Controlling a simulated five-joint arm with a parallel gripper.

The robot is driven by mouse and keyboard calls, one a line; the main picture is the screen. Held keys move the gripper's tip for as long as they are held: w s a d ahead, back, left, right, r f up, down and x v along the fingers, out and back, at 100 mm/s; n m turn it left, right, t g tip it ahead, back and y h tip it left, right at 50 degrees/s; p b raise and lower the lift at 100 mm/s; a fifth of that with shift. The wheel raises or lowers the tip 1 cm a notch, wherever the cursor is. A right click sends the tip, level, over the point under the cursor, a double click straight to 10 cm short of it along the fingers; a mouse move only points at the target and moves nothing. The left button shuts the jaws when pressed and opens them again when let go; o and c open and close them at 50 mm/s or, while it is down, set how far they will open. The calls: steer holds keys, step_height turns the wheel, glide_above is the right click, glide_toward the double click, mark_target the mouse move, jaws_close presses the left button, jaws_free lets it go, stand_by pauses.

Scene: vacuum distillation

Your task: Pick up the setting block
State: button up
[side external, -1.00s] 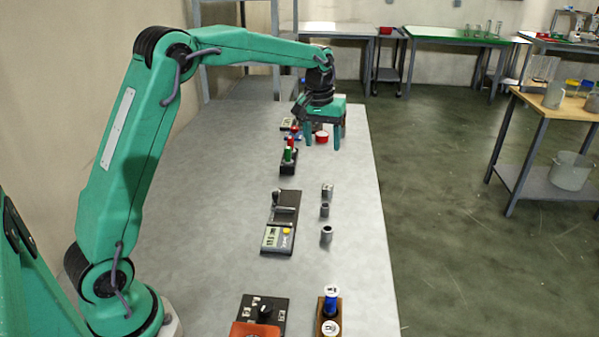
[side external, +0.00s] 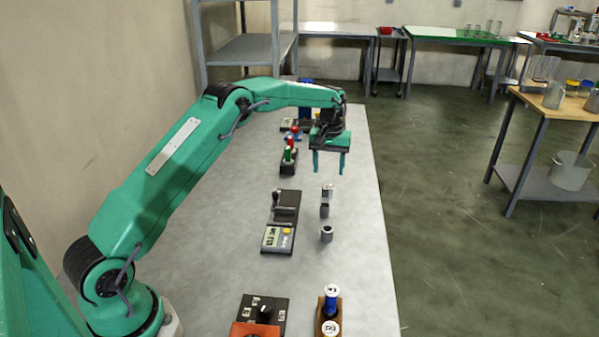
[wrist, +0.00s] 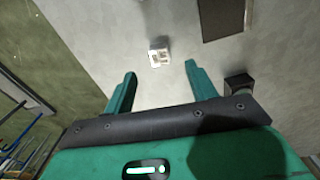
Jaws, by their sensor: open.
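Several small grey metal pieces stand in a row on the table; I take the far one, a squarish block with a pale marked top (side external: 327,191), as the setting block, though the views do not name it. It also shows in the wrist view as a pale-topped block (wrist: 159,56), ahead of the fingertips and roughly between their lines. My gripper (side external: 329,164) points down above the table on the far side of this block, apart from it. In the wrist view my gripper (wrist: 160,78) has its green fingers spread, with nothing between them.
Two other grey pieces stand nearer the camera, one in the middle (side external: 324,210) and a hollow one (side external: 327,233). A dark panel with a lever and yellow button (side external: 280,222) lies left. A black holder (side external: 289,165) with green-and-red items stands beyond it. The table's right edge is close.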

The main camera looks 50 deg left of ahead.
mark_target(328, 188)
steer(key=shift+f, duration=1.3)
steer(key=shift+f, duration=0.1)
steer(key=shift+f, duration=2.45)
steer(key=shift+c, duration=0.5)
steer(key=c, duration=1.1)
